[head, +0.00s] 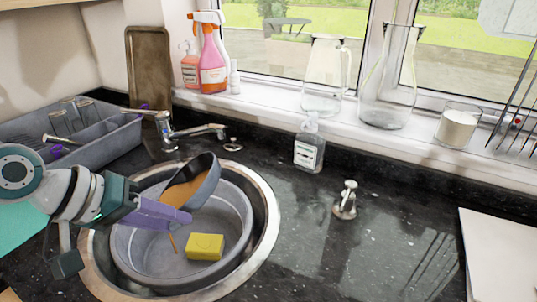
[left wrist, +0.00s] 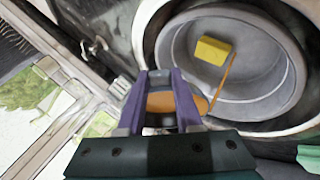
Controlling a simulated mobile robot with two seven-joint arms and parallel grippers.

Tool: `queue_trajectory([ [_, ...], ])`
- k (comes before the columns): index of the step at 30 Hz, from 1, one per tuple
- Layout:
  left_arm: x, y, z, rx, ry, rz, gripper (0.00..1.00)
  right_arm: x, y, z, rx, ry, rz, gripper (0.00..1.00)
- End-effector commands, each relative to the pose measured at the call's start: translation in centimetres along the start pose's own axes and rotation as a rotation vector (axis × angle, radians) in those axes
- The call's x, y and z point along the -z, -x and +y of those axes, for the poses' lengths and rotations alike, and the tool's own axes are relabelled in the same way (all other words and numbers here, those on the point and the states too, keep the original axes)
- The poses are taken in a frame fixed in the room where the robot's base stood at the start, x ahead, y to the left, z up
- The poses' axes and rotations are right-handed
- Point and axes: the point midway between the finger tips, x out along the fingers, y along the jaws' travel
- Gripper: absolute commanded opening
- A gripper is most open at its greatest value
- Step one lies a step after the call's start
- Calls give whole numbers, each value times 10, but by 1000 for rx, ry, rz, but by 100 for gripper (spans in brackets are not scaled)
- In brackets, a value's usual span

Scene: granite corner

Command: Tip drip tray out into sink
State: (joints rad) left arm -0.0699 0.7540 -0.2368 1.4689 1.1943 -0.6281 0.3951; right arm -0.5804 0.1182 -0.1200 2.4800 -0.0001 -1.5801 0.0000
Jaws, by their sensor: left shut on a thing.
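The drip tray (head: 208,178) is a dark round shallow dish, steeply tilted over the sink (head: 272,225). Brown liquid (head: 183,191) lies in it, and a thin brown stream runs from its lower edge down into a grey round basin (head: 236,205) set in the sink. My left gripper (head: 182,216), with purple fingers, is shut on the tray. In the left wrist view the fingers (left wrist: 165,88) flank the tray's near side, with brown liquid (left wrist: 163,103) between them. A yellow sponge (head: 204,246) lies in the basin. My right gripper is out of view.
A chrome tap (head: 190,131) stands behind the sink, beside a grey dish rack (head: 105,140). A soap bottle (head: 309,150) and small metal fitting (head: 345,201) stand on the black counter. Glass jugs (head: 326,75) and spray bottles (head: 211,60) line the sill. Counter right of the sink is mostly clear.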

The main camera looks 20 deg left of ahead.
Motion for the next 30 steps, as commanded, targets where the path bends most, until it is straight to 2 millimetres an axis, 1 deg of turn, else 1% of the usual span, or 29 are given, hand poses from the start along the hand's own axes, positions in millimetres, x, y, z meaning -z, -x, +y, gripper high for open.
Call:
queue_trajectory([
  [13,2,3,-2,-51,20,3,0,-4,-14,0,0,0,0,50],
  [30,2,4,0,-60,23,3,0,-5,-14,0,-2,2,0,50],
])
